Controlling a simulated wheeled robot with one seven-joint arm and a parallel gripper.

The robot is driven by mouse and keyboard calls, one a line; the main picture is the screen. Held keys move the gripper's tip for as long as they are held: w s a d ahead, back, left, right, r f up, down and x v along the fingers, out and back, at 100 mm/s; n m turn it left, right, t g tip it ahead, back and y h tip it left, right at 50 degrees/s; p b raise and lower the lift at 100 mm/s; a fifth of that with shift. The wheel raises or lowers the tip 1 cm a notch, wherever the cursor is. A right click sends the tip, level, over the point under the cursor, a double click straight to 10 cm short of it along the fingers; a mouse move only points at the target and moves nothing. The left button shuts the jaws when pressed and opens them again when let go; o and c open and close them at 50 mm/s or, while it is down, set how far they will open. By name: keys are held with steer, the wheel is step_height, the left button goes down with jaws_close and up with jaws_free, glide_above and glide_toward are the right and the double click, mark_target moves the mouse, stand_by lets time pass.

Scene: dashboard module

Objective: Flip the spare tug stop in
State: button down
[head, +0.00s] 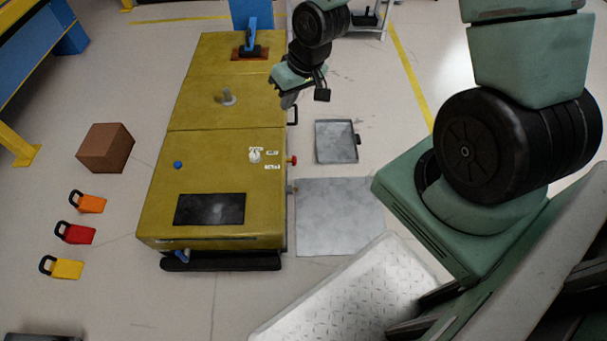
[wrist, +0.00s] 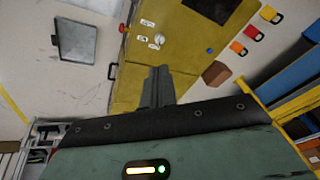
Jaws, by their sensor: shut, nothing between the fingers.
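The yellow tug (head: 215,145) stands left of my arm in the head view. On its near deck are a white round dial (head: 255,156) with small labels beside it, a blue button (head: 178,165) and a dark screen (head: 210,209). A small red knob (head: 293,160) sticks out from its right side; it also shows in the wrist view (wrist: 122,27). I cannot tell which of these is the stop. My gripper (head: 287,103) is shut and empty above the tug's right edge, beyond the dial and apart from it. Its fingers (wrist: 157,85) point toward the deck in the wrist view.
A black handle (head: 293,115) is on the tug's right side.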

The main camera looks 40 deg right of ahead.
mark_target(292, 161)
steer(key=d+f+m+t+b, duration=0.1)
steer(key=d+f+b, duration=0.4)
steer(key=f, duration=0.5)
steer(key=d+f+m+t+b, duration=0.1)
steer(key=d+f+m+b, duration=0.2)
steer(key=f, duration=0.8)
steer(key=d+f+m+t+b, duration=0.1)
steer(key=d+f+m+b, duration=0.1)
steer(key=d+f+b, duration=0.5)
step_height(292, 161, down, 4)
steer(key=shift+w+d+f+t+b, duration=0.15)
steer(key=shift+w+f+t+b, duration=0.2)
steer(key=shift+b, duration=0.5)
steer(key=shift+s+r, duration=0.1)
steer(key=shift+s, duration=0.05)
steer(key=w+a+f+b, duration=0.5)
steer(key=w+f+b, duration=0.3)
steer(key=shift+a, duration=0.15)
